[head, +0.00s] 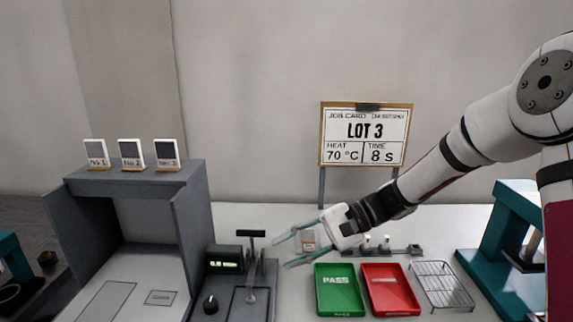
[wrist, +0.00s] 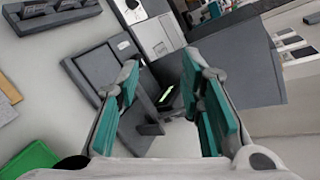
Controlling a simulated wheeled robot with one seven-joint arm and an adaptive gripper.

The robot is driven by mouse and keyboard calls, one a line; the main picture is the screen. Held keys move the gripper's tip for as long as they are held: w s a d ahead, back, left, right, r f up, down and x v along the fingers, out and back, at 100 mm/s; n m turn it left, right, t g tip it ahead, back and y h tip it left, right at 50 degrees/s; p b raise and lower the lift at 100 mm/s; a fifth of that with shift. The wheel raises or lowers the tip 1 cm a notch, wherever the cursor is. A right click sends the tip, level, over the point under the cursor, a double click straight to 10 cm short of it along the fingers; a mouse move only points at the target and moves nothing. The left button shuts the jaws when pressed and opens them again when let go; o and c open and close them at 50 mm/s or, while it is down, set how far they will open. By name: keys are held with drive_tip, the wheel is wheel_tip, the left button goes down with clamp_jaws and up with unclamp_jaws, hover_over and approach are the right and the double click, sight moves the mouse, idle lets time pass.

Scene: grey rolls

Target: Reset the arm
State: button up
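My gripper (head: 286,248) is at the end of my arm, which reaches in from the right in the head view. Its two teal-padded fingers are spread apart and point left, above the table. In the wrist view the gripper (wrist: 165,95) is also open, with nothing between the fingers but the bench equipment beyond.
Left of the gripper stand a control box with a display (head: 225,263) and lever (head: 252,275), and a grey booth (head: 200,225). Below are a green PASS tray (head: 338,283), a red tray (head: 390,285) and a wire rack (head: 441,285). A teal press (head: 485,250) stands right. A job card (head: 366,134) stands behind.

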drive_tip(key=s+d+r+n+t+h+p, duration=0.1)
drive_tip(key=s+d+r+h, duration=0.3)
drive_tip(key=s, duration=0.5)
drive_tip(key=s+d+r+n+t+h+p, duration=0.2)
drive_tip(key=s+d+r+t+h, duration=0.1)
drive_tip(key=s+d, duration=0.5)
drive_tip(key=s+d+r+n+t+h+p, duration=0.2)
drive_tip(key=s+d+r+h, duration=0.4)
drive_tip(key=s, duration=0.5)
drive_tip(key=shift+s+r+p, duration=0.2)
drive_tip(key=shift+r+p, duration=0.1)
drive_tip(key=shift+r, duration=0.3)
drive_tip(key=shift+d, duration=0.1)
